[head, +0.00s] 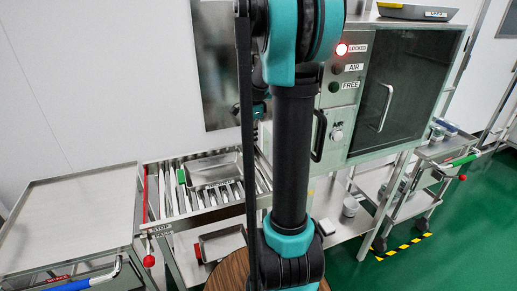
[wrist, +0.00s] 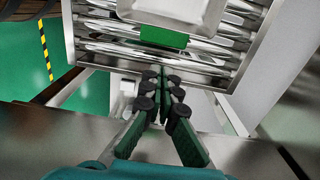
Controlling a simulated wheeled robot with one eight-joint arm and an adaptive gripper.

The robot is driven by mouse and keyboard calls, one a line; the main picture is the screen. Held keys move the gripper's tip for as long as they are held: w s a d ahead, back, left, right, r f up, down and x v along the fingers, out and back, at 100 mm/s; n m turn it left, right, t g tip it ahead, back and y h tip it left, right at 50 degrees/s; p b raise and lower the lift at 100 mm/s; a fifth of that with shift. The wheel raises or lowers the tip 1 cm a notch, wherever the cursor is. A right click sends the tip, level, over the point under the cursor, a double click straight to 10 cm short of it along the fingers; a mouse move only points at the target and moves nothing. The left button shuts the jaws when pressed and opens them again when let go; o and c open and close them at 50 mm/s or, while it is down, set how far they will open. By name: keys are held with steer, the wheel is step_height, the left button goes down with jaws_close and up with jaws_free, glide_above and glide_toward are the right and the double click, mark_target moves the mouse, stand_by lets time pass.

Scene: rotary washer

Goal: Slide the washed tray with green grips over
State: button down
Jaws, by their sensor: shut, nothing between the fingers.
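A shallow metal tray (head: 214,171) sits on the roller rack (head: 168,213) in front of the washer, with a green grip (head: 181,177) on its left end. In the wrist view the tray (wrist: 170,10) is at the top, with a green grip (wrist: 163,38) on its near edge, over shiny rollers. My gripper (wrist: 163,76) is shut and empty, its fingertips together below the grip in the picture and apart from it. In the head view my arm hides part of the rack, and my fingers cannot be made out.
The washer (head: 400,85) has a shut dark door and a lit red lamp beside "LOCKED". A red-knobbed lever (head: 149,261) stands at the rack's left end, by a bare-topped cart (head: 70,215). Another tray (head: 222,243) is below the rack. A cart (head: 447,150) with containers stands right.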

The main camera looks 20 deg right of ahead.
step_height(320, 180, down, 10)
steer(key=shift+r, duration=0.15)
stand_by(0.3)
steer(key=shift+a, duration=0.15)
steer(key=a, duration=5.3)
steer(key=shift+a, duration=0.15)
steer(key=shift+s+a, duration=0.1)
steer(key=shift+a, duration=0.15)
